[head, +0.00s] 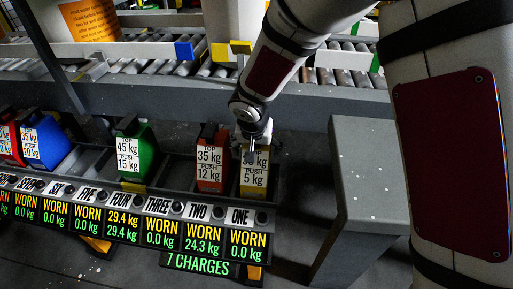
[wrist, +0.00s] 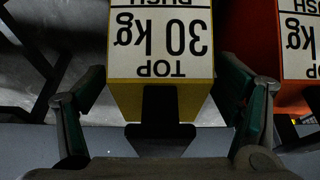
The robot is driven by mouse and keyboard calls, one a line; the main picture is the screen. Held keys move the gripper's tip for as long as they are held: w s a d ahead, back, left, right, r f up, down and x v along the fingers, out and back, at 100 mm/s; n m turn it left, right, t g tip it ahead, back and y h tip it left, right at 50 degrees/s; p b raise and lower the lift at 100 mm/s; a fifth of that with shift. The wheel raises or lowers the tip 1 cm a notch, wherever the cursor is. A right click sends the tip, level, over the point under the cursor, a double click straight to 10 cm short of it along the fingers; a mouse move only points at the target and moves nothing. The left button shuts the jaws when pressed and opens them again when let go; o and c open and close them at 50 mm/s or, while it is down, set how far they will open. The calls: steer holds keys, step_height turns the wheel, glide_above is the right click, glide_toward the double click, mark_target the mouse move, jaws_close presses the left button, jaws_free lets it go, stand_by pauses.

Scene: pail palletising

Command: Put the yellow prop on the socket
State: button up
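The yellow prop (head: 254,180) stands upright at the right end of the rack, behind the sign ONE. Its white label shows "5 kg" at the bottom; the top line is partly covered by my gripper (head: 252,153). In the wrist view the yellow prop (wrist: 160,95) reads "TOP 30 kg", upside down, with a dark handle (wrist: 160,122) at its near end. My gripper (wrist: 162,125) is open, its fingers apart on either side of the prop and handle. I cannot tell which part is the socket.
A red-orange prop (head: 211,165) stands close to the left of the yellow one; green (head: 136,155) and blue (head: 45,145) props are further left. A grey block (head: 368,180) is at the right. White pails (head: 234,20) stand on the roller conveyor (head: 330,77) behind.

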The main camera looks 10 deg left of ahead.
steer(key=shift+r, duration=0.1)
steer(key=shift+r+p, duration=0.3)
steer(key=p+v, duration=0.3)
steer(key=v, duration=0.8)
steer(key=shift+s+r, duration=0.15)
steer(key=shift+s, duration=0.1)
steer(key=shift+d, duration=0.1)
steer(key=s+d+r, duration=0.3)
steer(key=d, duration=0.3)
steer(key=s+d+r+h, duration=0.1)
steer(key=s+d+r, duration=0.2)
steer(key=d, duration=0.3)
steer(key=s+d+r+g+h, duration=0.1)
steer(key=s+d+r, duration=0.2)
steer(key=d+r, duration=0.2)
steer(key=shift+s+d+r+m, duration=0.1)
steer(key=shift+s+d+m, duration=0.2)
steer(key=shift+d+m, duration=0.15)
steer(key=s+d+r+g+y, duration=0.1)
steer(key=s+d, duration=0.2)
steer(key=s, duration=0.9)
steer(key=s+d+r+n+g+y, duration=0.1)
steer(key=s+d, duration=0.2)
steer(key=s, duration=0.8)
steer(key=shift+s+d+g, duration=0.4)
